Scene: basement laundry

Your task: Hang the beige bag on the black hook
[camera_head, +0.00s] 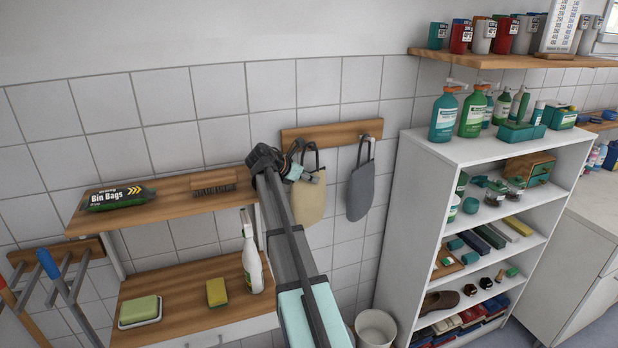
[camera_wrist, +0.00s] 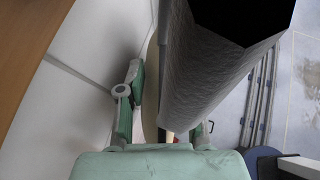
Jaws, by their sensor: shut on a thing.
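The beige bag (camera_head: 312,203) hangs upright in front of the tiled wall, its dark handle loop rising above it. My gripper (camera_head: 293,172) is at the bag's upper left edge and shut on it. In the wrist view my green fingers (camera_wrist: 165,125) flank a thin pale strip of the bag (camera_wrist: 151,95). A wooden hook rail (camera_head: 331,131) is on the wall just above the bag. I cannot make out the black hook; my arm and the handle cover the rail's left part. Whether the handle touches a hook cannot be told.
A grey bag (camera_head: 361,188) hangs from the rail's right end, close beside the beige bag. A white shelf unit (camera_head: 398,225) stands right. Wooden shelves with bin bags (camera_head: 117,196) and a spray bottle (camera_head: 251,258) are left. A white bin (camera_head: 375,327) stands below.

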